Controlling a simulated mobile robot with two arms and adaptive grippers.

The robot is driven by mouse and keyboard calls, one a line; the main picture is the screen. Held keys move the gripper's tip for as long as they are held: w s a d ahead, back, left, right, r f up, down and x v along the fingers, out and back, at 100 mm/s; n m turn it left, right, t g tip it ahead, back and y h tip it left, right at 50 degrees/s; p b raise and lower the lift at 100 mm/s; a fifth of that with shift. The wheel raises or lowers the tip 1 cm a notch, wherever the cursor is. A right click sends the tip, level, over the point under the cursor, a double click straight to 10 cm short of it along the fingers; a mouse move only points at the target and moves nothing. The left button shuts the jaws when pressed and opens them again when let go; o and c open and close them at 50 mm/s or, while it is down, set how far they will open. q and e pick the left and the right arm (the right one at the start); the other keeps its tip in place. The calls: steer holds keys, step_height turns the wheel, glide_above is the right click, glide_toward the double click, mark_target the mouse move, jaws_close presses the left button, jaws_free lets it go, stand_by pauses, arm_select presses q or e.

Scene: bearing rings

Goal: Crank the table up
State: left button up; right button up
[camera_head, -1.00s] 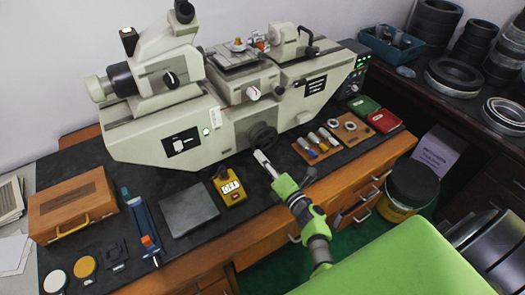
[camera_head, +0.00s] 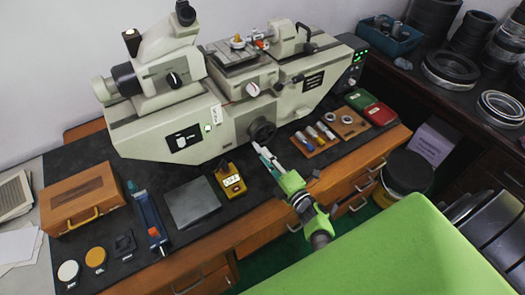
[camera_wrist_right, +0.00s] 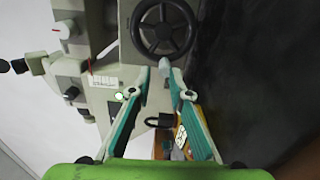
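The grey-green measuring machine (camera_head: 190,125) stands on the dark mat, with its small table (camera_head: 235,55) on top. A dark handwheel (camera_head: 262,131) sits low on its front. It also shows as a spoked black wheel (camera_wrist_right: 163,29) at the top of the right wrist view. My right gripper (camera_head: 260,150) is just in front of and below the handwheel in the head view. My left gripper is out of view.
A yellow device (camera_head: 230,181) and a grey plate (camera_head: 191,203) lie left of my right gripper. A wooden tray of small tools (camera_head: 318,139) lies to its right.

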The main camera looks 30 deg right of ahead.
steer(key=s+p, duration=0.1)
steer(key=s, duration=0.4)
steer(key=shift+s+d, duration=0.15)
steer(key=shift+s, duration=0.1)
steer(key=shift+w+f, duration=0.1)
